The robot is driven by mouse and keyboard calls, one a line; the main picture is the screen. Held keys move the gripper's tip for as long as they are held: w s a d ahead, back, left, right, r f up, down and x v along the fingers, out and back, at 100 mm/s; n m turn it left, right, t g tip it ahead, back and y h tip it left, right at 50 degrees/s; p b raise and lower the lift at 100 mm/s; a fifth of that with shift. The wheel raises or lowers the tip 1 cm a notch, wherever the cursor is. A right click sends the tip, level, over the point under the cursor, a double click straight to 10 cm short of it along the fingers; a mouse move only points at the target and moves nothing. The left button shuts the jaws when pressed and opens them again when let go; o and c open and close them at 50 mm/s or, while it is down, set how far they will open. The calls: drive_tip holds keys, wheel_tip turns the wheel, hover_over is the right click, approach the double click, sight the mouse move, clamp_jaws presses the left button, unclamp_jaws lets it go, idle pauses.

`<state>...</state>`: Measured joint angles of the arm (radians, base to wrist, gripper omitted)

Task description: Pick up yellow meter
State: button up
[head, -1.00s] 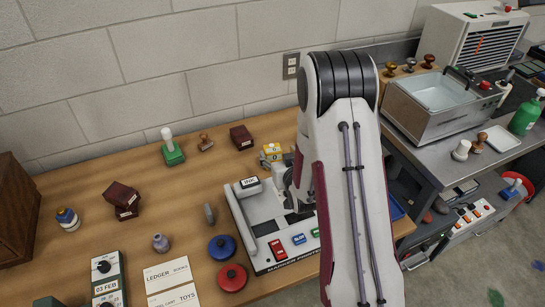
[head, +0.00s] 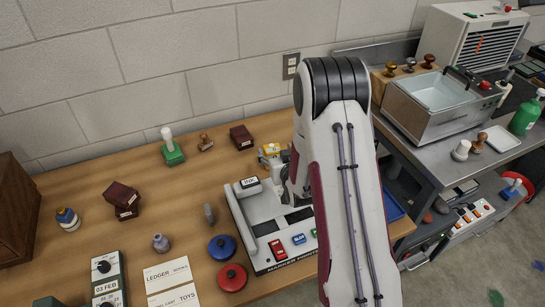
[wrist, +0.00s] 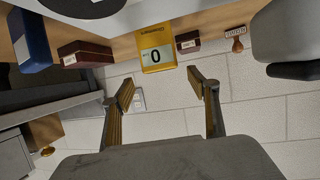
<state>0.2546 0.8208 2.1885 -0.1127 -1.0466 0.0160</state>
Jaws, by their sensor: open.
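The yellow meter (head: 269,149) stands at the back of the wooden table, just left of my arm, and is partly hidden by it in the head view. In the wrist view the yellow meter (wrist: 157,58) shows a white face with a "0" and lies beyond the fingertips, roughly between them. My gripper (wrist: 162,88) is open and empty, its two fingers wide apart and not touching the meter. In the head view the fingers are mostly hidden by my arm.
A white and black machine (head: 262,222) with red, blue and green labelled blocks stands in front of the meter. A dark red box (head: 241,137) and a wooden stamp (head: 205,142) are to its left. The wall (head: 215,90) is close behind.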

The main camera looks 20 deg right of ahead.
sight(273, 148)
drive_tip(key=shift+f+x, duration=0.25)
drive_tip(key=shift+x, duration=2.1)
drive_tip(key=shift+a, duration=0.1)
drive_tip(key=c, duration=1.3)
